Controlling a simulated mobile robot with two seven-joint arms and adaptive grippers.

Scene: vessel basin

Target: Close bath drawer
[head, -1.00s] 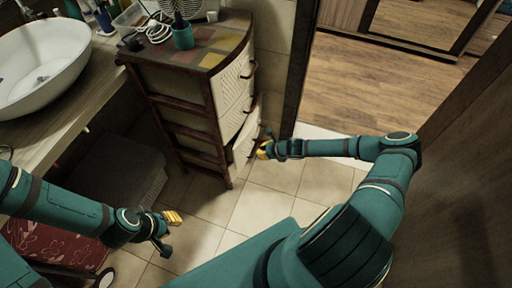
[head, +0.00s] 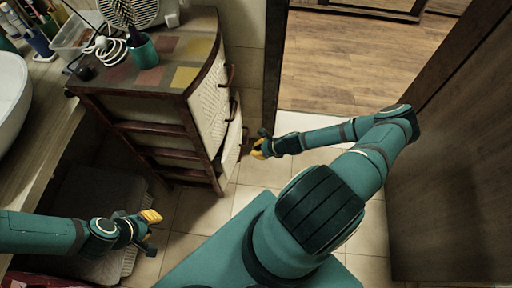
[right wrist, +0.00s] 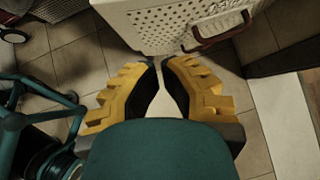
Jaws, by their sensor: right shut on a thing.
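The bath drawer (head: 231,150) is the lowest drawer of a dark-framed cabinet (head: 172,148) with pale, perforated fronts. It stands out a little from the cabinet. My right gripper (head: 259,149) is just right of its front in the head view. In the right wrist view, the drawer front (right wrist: 165,22) and its dark red handle (right wrist: 220,28) lie beyond the right gripper (right wrist: 160,62). Its yellow fingers are nearly together at the front's lower edge, away from the handle; what they grip is hard to see. My left gripper (head: 150,231) is open and empty above the floor.
A cup (head: 142,50) and other items stand on the cabinet top. A counter with a white basin (head: 8,100) is at the left. A doorway opens behind, and a dark door (head: 450,160) is at the right. Tiled floor (head: 200,212) is clear before the cabinet.

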